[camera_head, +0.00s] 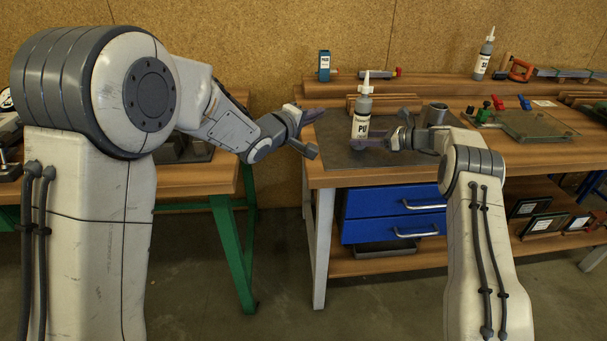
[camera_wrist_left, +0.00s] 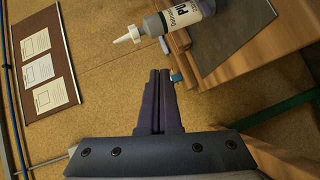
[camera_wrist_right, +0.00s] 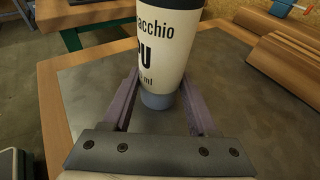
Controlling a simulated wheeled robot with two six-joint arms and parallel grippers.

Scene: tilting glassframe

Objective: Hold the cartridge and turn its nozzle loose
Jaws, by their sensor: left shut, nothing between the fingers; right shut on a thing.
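The cartridge (camera_head: 361,124) is a cream bottle lettered PU with a grey shoulder, upright over the dark mat on the workbench. Its white conical nozzle (camera_head: 367,82) sits on top and points up. My right gripper (camera_head: 362,143) is shut on the lower part of the cartridge; the right wrist view shows a finger on each side of the cartridge (camera_wrist_right: 164,50). My left gripper (camera_head: 312,115) is shut and empty, left of the cartridge and apart from it. In the left wrist view the nozzle (camera_wrist_left: 127,36) lies beyond the shut fingertips (camera_wrist_left: 160,73).
A grey cup (camera_head: 437,113) stands right of the cartridge on the dark mat (camera_head: 335,150). Wooden strips (camera_head: 385,101) lie behind it. A glass-topped frame (camera_head: 535,124) lies at the right.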

